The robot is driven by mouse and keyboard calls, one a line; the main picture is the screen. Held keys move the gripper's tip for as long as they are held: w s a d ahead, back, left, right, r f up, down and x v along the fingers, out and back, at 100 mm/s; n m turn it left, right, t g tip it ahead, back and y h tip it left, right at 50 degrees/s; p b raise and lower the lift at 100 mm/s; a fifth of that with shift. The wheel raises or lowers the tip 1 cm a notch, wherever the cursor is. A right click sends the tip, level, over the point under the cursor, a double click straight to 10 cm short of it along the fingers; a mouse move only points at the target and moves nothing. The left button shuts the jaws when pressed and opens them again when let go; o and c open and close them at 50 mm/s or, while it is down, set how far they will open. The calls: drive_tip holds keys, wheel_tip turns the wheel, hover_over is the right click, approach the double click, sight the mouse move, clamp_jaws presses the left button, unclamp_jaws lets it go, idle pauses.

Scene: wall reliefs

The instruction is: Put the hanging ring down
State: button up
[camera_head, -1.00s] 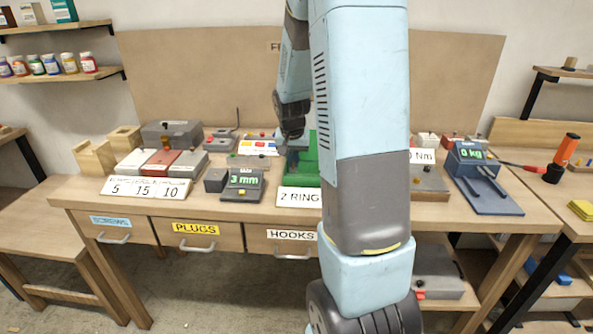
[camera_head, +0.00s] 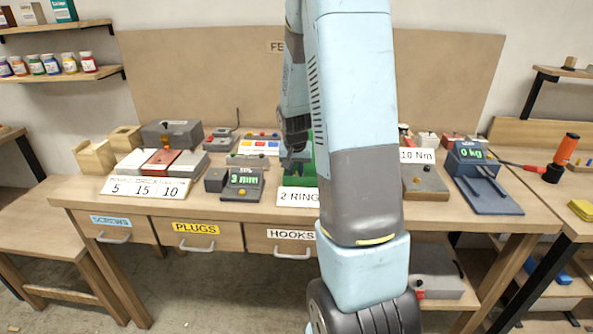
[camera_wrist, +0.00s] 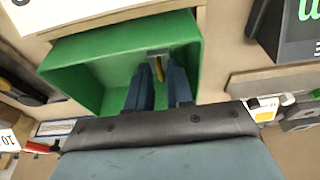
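A green open-fronted box (camera_head: 308,160) stands on the bench, partly hidden behind my arm. The wrist view looks into this box (camera_wrist: 85,65). A grey bracket (camera_wrist: 158,52) shows at its edge, with a small yellow piece (camera_wrist: 160,73) at it. This piece may be the hanging ring seen edge-on; its full shape does not show. My gripper (camera_wrist: 161,78) is open, with one blue finger on each side of the yellow piece. A gap shows between the fingers; I cannot tell whether either touches it. In the head view the fingers are hard to make out.
A sign reading "2 RING" (camera_head: 298,197) stands at the bench's front edge. A grey "3 mm" display box (camera_head: 242,182) is left of it.

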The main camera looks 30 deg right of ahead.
drive_tip(key=shift+o, duration=0.7)
drive_tip(key=shift+r, duration=0.15)
drive_tip(key=v, duration=1.1)
drive_tip(key=s+a+r+n+t, duration=0.2)
drive_tip(key=s+a+r+n, duration=0.1)
drive_tip(key=s+a+r, duration=0.65)
drive_tip(key=s+a+r+n, duration=0.2)
drive_tip(key=s+a, duration=0.1)
drive_tip(key=s, duration=0.4)
drive_tip(key=s+a+r+n+t+y, duration=0.1)
drive_tip(key=s+a+r, duration=0.1)
drive_tip(key=s, duration=0.5)
drive_tip(key=shift+s+a+n+y, duration=0.3)
drive_tip(key=shift+s+a+n, duration=0.1)
drive_tip(key=shift+a, duration=0.1)
drive_tip(key=shift+w, duration=0.1)
